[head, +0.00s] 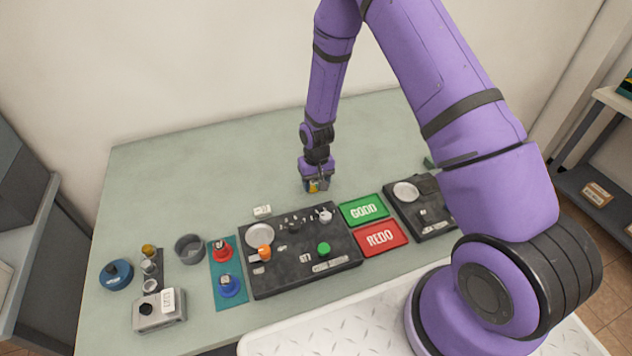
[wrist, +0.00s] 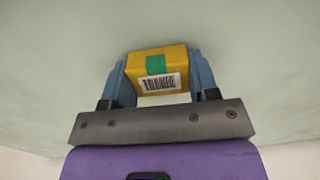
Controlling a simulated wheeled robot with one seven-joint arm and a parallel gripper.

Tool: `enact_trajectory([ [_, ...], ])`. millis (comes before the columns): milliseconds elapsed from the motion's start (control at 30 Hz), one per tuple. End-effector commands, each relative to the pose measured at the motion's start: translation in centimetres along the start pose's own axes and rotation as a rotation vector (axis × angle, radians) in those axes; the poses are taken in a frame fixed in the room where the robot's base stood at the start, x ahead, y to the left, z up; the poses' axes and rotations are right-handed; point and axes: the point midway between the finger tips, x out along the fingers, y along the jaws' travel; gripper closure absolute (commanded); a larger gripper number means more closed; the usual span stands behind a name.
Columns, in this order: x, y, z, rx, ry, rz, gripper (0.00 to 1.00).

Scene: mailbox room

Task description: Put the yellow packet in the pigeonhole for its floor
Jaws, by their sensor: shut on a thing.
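The yellow packet (wrist: 142,66) is a small box with a teal patch and a white barcode label in the wrist view. My gripper (wrist: 160,76) is shut on it, with one blue-grey finger on each side. In the head view the yellow packet (head: 313,187) is a small patch between the jaws of my gripper (head: 316,188), over the table behind the black tray. From these views I cannot tell its height above the table. I cannot make out any pigeonhole in either view.
The pale green table (head: 215,165) is bare at the back. In front are a black tray (head: 300,282) with small parts, a green GOOD tray (head: 347,221), a red REDO tray (head: 363,249) and a second black tray (head: 409,212). A shelf (head: 570,180) stands at the right.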

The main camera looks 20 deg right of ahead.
Motion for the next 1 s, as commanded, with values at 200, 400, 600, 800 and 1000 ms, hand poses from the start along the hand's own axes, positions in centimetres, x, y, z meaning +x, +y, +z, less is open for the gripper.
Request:
enact_trajectory([
  [200, 0.1, 0.0, 0.0, 0.0, 0.0, 0.0, 0.2],
  [400, 0.1, 0.1, 0.0, 0.001, 0.0, 0.001, 0.2],
  [600, -1.3, 0.0, -0.1, 0.001, 0.002, 0.0, 0.2],
  [800, -4.8, 0.0, -0.1, 0.001, 0.004, 0.0, 0.2],
  [1000, -8.4, 0.0, -0.1, 0.002, 0.004, 0.0, 0.2],
])
